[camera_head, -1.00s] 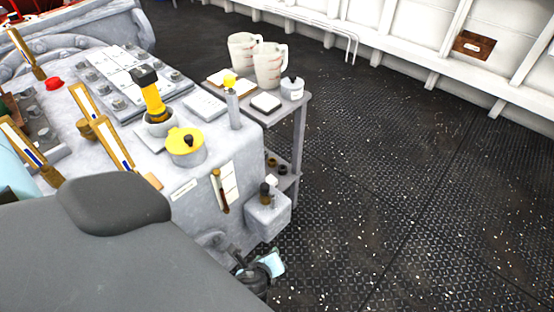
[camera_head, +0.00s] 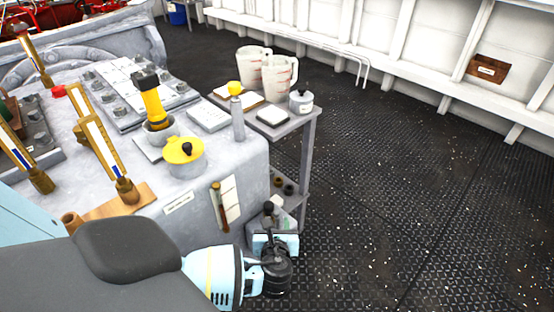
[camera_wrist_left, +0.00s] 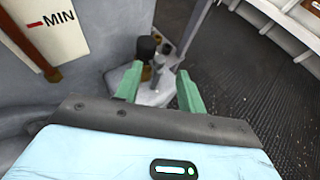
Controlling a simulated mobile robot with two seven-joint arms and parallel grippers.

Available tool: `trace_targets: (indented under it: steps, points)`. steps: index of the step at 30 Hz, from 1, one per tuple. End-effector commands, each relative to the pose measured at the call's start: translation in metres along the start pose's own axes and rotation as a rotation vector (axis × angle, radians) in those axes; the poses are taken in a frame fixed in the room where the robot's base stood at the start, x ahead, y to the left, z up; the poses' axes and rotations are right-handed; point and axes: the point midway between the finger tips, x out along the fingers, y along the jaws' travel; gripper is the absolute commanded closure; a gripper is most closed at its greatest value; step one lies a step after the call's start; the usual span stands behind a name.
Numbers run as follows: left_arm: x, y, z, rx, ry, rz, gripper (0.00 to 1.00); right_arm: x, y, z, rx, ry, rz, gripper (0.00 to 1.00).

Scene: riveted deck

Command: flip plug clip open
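A small grey housing (camera_wrist_left: 150,93) sticks out low from the side of the grey machine block. It carries a black-topped plug (camera_wrist_left: 146,47) and a small pale upright piece (camera_wrist_left: 157,70) beside it, perhaps the clip; I cannot tell whether that is open. In the head view the plug (camera_head: 268,208) shows just above my left gripper (camera_head: 270,232), which hides most of the housing. In the left wrist view my left gripper (camera_wrist_left: 158,88) has its two green fingers apart, with the housing beyond and between them. No contact is visible. My right gripper is not in view.
The machine block (camera_head: 222,165) carries a yellow-lidded pot (camera_head: 184,152) and gauges on top. A grey side table (camera_head: 290,125) with white jugs (camera_head: 279,76) stands close behind the housing. The dark deck (camera_head: 400,200) is clear to the right.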

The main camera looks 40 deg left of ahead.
Motion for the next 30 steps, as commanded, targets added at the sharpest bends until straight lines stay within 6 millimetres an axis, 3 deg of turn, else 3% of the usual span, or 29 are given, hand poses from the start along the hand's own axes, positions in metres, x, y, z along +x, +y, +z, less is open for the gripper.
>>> trace_targets:
  steps: [7, 19, 28, 30]
  points:
    - [0.031, 0.001, -0.001, 0.001, 0.001, 0.002, 0.6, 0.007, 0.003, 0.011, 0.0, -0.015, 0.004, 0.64]
    - [0.038, 0.0, 0.0, -0.001, 0.001, 0.0, 0.6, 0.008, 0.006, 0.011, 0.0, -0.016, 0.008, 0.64]
    - [0.038, 0.0, -0.001, -0.001, 0.002, 0.0, 1.0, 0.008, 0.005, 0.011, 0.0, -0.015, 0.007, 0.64]
    - [0.038, 0.001, -0.001, -0.001, 0.002, 0.001, 1.0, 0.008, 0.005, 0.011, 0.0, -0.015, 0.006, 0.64]
